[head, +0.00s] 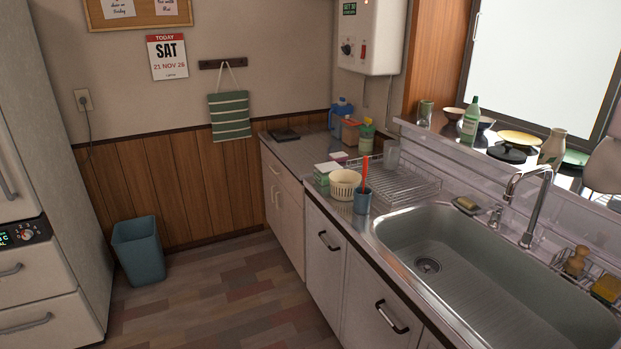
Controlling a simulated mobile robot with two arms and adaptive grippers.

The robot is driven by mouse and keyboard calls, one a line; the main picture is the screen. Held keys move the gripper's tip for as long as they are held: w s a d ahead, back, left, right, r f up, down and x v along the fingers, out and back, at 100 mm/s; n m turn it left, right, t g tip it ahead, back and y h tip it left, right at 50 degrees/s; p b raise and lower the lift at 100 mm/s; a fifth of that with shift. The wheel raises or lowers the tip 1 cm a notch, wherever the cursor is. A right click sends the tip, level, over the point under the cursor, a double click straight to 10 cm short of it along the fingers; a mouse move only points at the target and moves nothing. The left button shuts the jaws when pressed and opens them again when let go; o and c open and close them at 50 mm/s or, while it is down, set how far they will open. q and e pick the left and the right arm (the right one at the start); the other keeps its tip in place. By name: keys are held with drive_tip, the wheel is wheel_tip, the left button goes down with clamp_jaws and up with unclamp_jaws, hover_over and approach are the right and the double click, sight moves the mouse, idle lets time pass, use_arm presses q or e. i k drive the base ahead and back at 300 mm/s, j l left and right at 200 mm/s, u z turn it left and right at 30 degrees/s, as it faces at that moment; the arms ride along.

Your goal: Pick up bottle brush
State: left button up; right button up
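A red-handled tool (365,172) stands upright in a blue-grey cup (362,202) on the counter at the sink's left front corner. Its lower end is hidden in the cup, so I cannot tell whether it is the bottle brush. A tan brush-like item (575,263) sits in a wire caddy (592,273) at the sink's right edge; its type is also unclear. Neither of my grippers shows in the head view.
A cream basket (344,184) stands beside the cup, with a wire dish rack (400,182) behind. The steel sink (480,285) is empty, with a faucet (530,205) at its back edge. A blue bin (138,250) stands on the floor; the floor before the cabinets is clear.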

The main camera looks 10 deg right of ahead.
sight(365, 164)
drive_tip(key=i+j+u, duration=0.2)
drive_tip(key=i, duration=0.65)
drive_tip(key=i+j+u, duration=0.2)
drive_tip(key=i, duration=0.7)
